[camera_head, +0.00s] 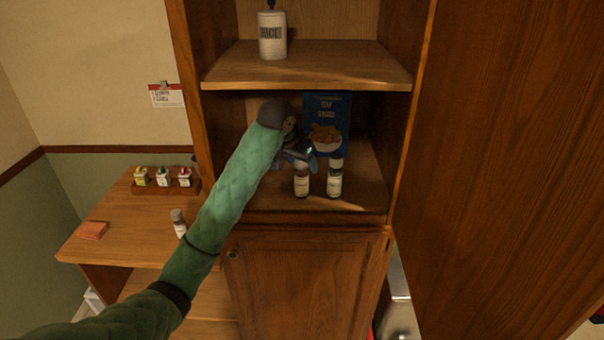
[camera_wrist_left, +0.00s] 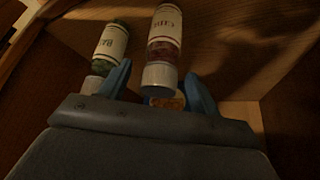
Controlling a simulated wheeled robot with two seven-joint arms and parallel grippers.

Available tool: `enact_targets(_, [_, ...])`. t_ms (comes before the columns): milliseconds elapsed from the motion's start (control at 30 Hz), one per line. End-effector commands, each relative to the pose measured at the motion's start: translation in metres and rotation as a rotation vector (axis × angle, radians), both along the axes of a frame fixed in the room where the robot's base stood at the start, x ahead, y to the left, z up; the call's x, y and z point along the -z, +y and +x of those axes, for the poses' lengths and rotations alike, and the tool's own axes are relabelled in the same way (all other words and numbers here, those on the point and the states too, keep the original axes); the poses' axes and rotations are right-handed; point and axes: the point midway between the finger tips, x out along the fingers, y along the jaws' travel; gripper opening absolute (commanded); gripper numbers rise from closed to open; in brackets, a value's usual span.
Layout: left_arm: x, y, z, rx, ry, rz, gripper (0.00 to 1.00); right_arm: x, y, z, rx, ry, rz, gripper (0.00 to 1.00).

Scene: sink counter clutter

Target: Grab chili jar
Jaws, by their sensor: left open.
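The chili jar has red contents, a white label starting "CHI" and a pale cap; it shows in the left wrist view (camera_wrist_left: 164,40). In the head view it appears to be the left, reddish jar (camera_head: 301,184) on the lower cabinet shelf. A jar with green contents and a label starting "BA" (camera_wrist_left: 111,42) stands close beside it, and shows in the head view (camera_head: 335,183). My left gripper (camera_head: 300,152) is open, just above the jars; in its wrist view the blue fingers (camera_wrist_left: 160,88) appear either side of the chili jar's cap, without clear contact. My right gripper is not in view.
A blue box (camera_head: 327,118) stands behind the jars. The upper shelf edge (camera_head: 305,78) overhangs my gripper, with a white canister (camera_head: 272,38) above. The cabinet's side walls are close. Another jar (camera_head: 178,222) and a small bottle rack (camera_head: 160,188) are on the left counter.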

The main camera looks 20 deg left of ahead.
Motion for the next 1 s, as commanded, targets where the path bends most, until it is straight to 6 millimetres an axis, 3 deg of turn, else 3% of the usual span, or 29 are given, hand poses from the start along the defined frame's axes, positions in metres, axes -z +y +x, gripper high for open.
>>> enact_targets(33, [0.0,-0.001,0.002,-0.001,0.002,0.0,0.63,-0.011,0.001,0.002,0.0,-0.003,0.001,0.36])
enact_targets(167, [0.015,-0.003,0.009,0.001,0.003,-0.001,0.63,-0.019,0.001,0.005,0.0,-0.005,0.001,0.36])
enact_targets(533, [0.025,-0.004,0.013,0.0,0.0,0.0,0.63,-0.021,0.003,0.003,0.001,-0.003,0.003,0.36])
enact_targets(567, [0.025,-0.004,0.013,0.0,0.0,0.0,0.61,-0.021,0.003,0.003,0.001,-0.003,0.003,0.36])
enact_targets(800, [0.025,-0.004,0.013,0.0,-0.001,0.0,0.14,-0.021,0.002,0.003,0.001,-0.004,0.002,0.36])
enact_targets(1000, [0.025,-0.004,0.013,0.0,-0.001,0.0,0.12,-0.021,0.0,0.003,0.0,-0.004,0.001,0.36])
